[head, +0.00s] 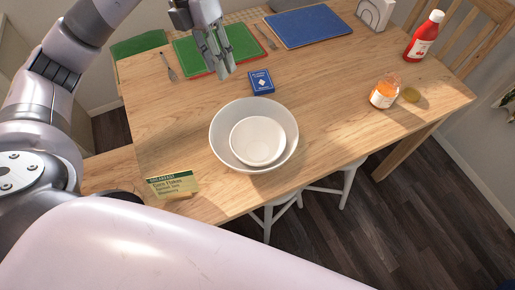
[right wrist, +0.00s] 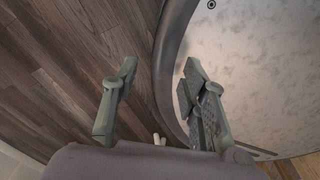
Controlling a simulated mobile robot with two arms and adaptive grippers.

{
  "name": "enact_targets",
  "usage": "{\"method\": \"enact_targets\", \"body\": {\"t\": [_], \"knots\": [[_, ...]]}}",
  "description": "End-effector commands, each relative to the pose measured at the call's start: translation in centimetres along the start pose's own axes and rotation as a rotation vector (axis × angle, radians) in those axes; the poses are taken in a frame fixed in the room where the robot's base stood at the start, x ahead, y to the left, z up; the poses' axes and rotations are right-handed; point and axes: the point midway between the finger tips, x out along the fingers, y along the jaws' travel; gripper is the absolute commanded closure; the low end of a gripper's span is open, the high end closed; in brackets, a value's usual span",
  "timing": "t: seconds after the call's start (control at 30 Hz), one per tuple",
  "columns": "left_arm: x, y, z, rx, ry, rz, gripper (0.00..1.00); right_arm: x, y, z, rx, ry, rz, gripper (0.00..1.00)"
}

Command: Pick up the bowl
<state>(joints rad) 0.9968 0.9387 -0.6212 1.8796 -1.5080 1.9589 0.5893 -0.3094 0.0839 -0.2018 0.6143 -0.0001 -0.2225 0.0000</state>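Two pale bowls are nested on the wooden table (head: 330,100) in the head view. A small cream bowl (head: 258,142) sits inside a larger white bowl (head: 222,128), near the table's front edge. My left gripper (head: 226,74) hangs over the far part of the table, beyond the bowls and apart from them. Nothing shows in it, but its finger gap is hard to judge from this angle. My right gripper (right wrist: 157,95) is open and empty in the right wrist view, with the dark wood floor (right wrist: 75,65) below. No bowl shows there.
A small blue box (head: 261,83) lies just behind the bowls. A green and yellow card box (head: 173,186) is at front left. An orange-labelled jar (head: 384,92) and red bottle (head: 424,37) stand at right. Green (head: 240,42) and blue (head: 308,26) mats lie at the back.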

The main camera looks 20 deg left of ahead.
Motion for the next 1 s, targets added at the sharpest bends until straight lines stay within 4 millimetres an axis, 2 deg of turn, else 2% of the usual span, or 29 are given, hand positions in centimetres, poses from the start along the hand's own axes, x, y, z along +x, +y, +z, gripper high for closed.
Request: {"method": "enact_targets", "body": {"t": [0.07,0.13,0.27,0.7,1.0], "knots": [[1.4,0.4,0.0,0.000,0.000,0.000,0.70,1.4,0.1,0.2,0.000,-0.002,0.002,0.60],[1.8,0.5,0.0,0.000,0.000,0.000,0.70,1.8,0.1,0.0,0.001,0.001,0.002,0.60],[3.1,0.5,-0.1,0.000,0.004,-0.002,0.70,1.7,0.2,-0.6,0.002,0.011,0.003,0.60],[12.0,0.4,-0.1,0.000,0.003,-0.001,0.70,1.3,-0.3,-1.4,0.006,0.023,-0.003,0.60],[14.4,0.4,-0.2,0.000,0.002,-0.001,0.70,1.1,-0.5,-1.3,0.006,0.021,-0.006,0.60]]}}
